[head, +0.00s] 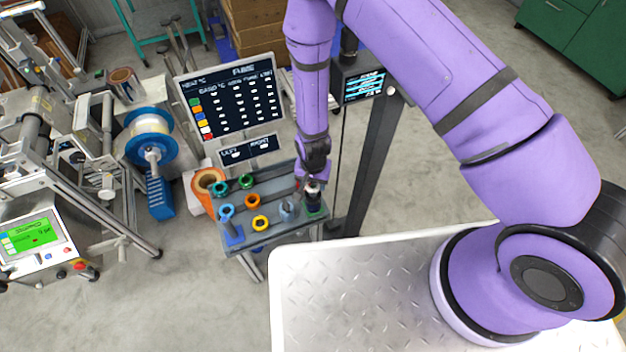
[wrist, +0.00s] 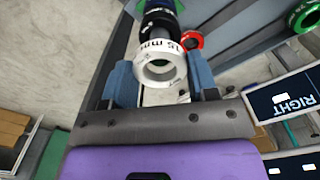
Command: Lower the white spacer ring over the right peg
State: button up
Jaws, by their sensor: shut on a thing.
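The white spacer ring (wrist: 141,70), marked "15 mm", is between the two blue fingers of my gripper (wrist: 160,78), which is shut on it. In the head view my gripper (head: 313,180) is at the right end of the grey table, above the right peg's green base (head: 314,210). Black parts (wrist: 158,22) show just beyond the ring in the wrist view, in line with the peg. The peg's top is hidden by the ring and gripper. I cannot tell whether the ring is around the peg or just above it.
A blue left peg (head: 232,234) stands at the table's left front. Green, orange and yellow rings (head: 260,223) lie on the grey table (head: 275,236). A grey piece (head: 288,208) stands close left of my gripper. A sign board (head: 232,100) rises behind.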

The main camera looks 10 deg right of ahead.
aim_at(313, 187)
jog(key=shift+f, duration=1.85)
dwell(0.6)
jog(key=o, duration=1)
notch_tip(313, 187, up, 11)
jog(key=shift+f, duration=0.1)
dwell(0.6)
